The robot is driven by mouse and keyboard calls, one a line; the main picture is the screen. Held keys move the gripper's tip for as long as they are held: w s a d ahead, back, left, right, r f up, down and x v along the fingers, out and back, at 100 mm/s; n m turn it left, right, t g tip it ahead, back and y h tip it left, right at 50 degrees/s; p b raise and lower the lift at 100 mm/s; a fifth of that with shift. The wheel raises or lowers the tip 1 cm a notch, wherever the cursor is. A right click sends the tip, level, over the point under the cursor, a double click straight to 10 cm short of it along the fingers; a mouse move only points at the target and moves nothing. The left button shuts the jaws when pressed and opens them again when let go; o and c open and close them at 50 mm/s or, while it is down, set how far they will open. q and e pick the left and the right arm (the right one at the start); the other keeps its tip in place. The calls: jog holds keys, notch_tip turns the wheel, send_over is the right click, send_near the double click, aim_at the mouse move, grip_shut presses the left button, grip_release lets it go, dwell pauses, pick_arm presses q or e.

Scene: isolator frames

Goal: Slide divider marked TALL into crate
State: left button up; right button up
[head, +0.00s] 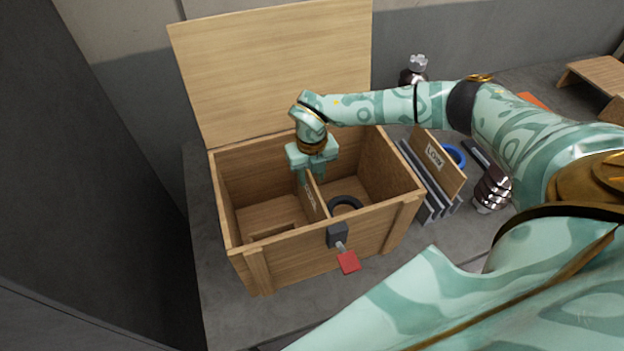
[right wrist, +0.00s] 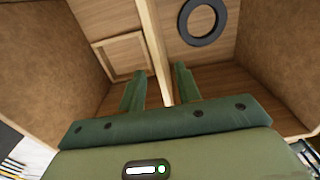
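The open wooden crate (head: 285,262) stands on the grey surface with its lid (head: 275,65) raised at the back. A thin wooden divider (head: 316,196) stands inside it, running toward the front wall; its label is too small to read surely. It also shows edge-on in the right wrist view (right wrist: 155,50). My right gripper (head: 311,178) points down into the crate at the divider's rear part. In the right wrist view its fingers (right wrist: 160,85) stand on either side of the divider, with narrow gaps visible. My left gripper is not in view.
A black ring (head: 345,203) lies right of the divider and a small wooden frame (head: 272,231) left of it. A latch (head: 337,236) with a red tag (head: 348,262) is on the front. Right of the crate, a grey rack (head: 432,203) holds a board marked LOW (head: 440,165).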

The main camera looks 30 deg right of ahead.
notch_tip(320, 180, up, 12)
jog(key=p, duration=0.1)
jog(key=shift+f, duration=0.25)
